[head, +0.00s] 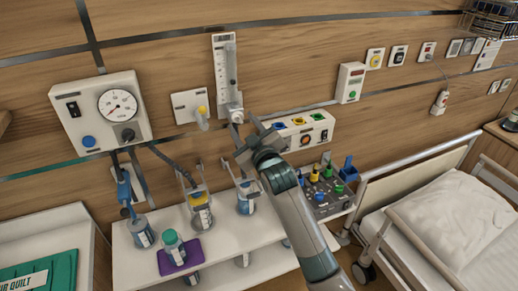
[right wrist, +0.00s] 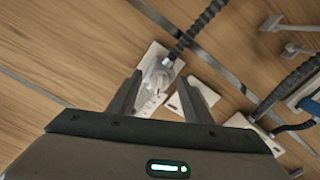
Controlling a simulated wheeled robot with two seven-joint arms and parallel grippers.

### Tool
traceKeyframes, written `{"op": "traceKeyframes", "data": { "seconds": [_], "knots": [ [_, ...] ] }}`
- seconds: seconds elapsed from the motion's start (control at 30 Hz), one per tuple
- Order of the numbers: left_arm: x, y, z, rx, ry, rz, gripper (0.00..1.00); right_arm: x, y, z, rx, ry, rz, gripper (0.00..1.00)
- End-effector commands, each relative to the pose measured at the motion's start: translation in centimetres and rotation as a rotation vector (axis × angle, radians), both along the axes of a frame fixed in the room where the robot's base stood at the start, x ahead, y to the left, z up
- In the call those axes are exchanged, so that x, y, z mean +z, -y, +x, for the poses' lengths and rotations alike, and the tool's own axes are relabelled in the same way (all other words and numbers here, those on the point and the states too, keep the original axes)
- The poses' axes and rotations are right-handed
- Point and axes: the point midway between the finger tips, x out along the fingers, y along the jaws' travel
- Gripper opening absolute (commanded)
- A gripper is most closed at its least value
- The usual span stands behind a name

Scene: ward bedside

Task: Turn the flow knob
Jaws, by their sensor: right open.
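The flowmeter (head: 221,68) is a tall white wall plate with a clear upright tube, at the top middle of the head view. Its grey lower body, where the flow knob seems to be, sits at the plate's foot (head: 235,110). My right gripper (head: 245,131) is open, just below and in front of that foot, with its fingers pointing at the wall. In the right wrist view the flowmeter's pale lower end (right wrist: 160,75) shows between and beyond the open fingers (right wrist: 160,95), apparently not touched. The knob's own shape is too small to tell clearly. My left gripper is not in view.
A socket panel (head: 297,130) is close on the right. Bottles stand on the shelf (head: 222,238) below. A bed (head: 450,215) is at right.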

Motion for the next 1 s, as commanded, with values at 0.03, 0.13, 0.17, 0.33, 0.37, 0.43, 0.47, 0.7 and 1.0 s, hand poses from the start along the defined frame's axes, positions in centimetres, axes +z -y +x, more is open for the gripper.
{"op": "traceKeyframes", "data": {
  "seconds": [0.03, 0.13, 0.17, 0.33, 0.37, 0.43, 0.47, 0.7, 1.0],
  "knots": [
    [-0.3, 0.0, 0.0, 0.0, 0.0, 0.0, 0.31, -0.2, 0.1, -0.4, 0.0, 0.001, 0.0, 0.45],
    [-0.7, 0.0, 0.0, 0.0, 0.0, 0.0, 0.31, -0.3, 0.4, -1.3, 0.0, 0.0, 0.0, 0.45],
    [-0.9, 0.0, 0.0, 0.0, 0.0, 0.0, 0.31, -0.3, 0.5, -1.6, 0.0, 0.0, 0.0, 0.45],
    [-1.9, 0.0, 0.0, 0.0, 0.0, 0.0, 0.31, -0.4, 1.3, -3.9, 0.0, 0.0, 0.0, 0.45],
    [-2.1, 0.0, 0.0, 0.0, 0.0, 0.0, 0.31, -0.4, 1.4, -4.3, 0.0, 0.001, 0.0, 0.45],
    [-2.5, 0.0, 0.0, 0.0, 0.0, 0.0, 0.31, -0.4, 1.8, -5.4, 0.0, 0.001, 0.0, 0.45],
    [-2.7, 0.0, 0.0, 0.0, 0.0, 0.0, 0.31, -0.4, 1.9, -5.9, 0.0, 0.001, 0.0, 0.45],
    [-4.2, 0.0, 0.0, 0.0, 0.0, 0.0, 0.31, -0.4, 3.2, -9.9, 0.0, 0.0, 0.0, 0.45],
    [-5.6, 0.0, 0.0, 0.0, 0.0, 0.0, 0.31, -0.3, 4.7, -14.4, 0.0, -0.001, 0.0, 0.45]
  ]
}}
